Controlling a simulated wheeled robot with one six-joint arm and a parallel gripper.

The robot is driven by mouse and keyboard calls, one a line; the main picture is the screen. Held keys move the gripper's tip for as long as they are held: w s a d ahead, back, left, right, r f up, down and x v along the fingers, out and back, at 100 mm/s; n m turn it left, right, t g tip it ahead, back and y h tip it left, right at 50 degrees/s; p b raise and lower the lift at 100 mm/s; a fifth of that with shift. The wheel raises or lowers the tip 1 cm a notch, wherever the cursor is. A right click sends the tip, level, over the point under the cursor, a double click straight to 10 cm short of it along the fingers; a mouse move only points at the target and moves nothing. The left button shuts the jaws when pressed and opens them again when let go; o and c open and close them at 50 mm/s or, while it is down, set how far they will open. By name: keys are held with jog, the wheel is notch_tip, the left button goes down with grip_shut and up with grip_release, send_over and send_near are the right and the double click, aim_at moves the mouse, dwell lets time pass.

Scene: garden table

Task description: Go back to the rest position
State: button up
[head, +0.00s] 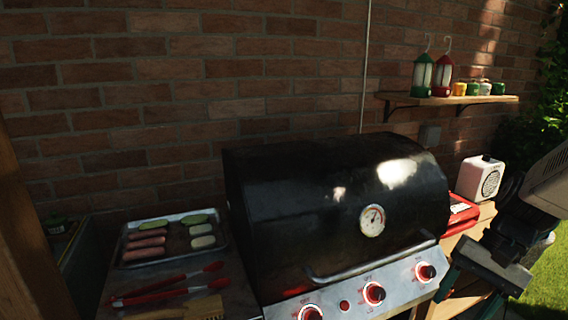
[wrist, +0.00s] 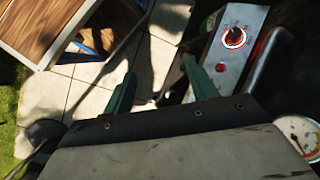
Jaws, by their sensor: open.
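My gripper (wrist: 160,88) is open, its two green fingers apart with nothing between them in the wrist view. Paving slabs show below and past the fingertips. In the head view my gripper (head: 468,295) hangs at the lower right, in front of the right end of the black grill (head: 300,190). The grill's lid is down. In the wrist view the grill's control panel (wrist: 228,55) with a red-ringed knob lies just right of the right finger; whether they touch I cannot tell.
A metal tray (head: 128,262) with sausages and vegetable slices, and red tongs (head: 170,290), lie left of the grill. A white radio (head: 480,178) stands to its right. A wall shelf (head: 450,100) holds lanterns and pots. A wooden piece (wrist: 50,25) stands at the wrist view's upper left.

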jog(key=s+a+r+n+t+h, duration=0.3)
jog(key=s+a+r+n+h, duration=0.2)
jog(key=s+r, duration=0.3)
jog(key=s+a+n, duration=0.1)
jog(key=s, duration=0.1)
jog(key=shift+s+a+r+n, duration=0.2)
jog(key=shift+s+r+n, duration=0.1)
jog(key=shift+s+r, duration=0.05)
dwell(0.4)
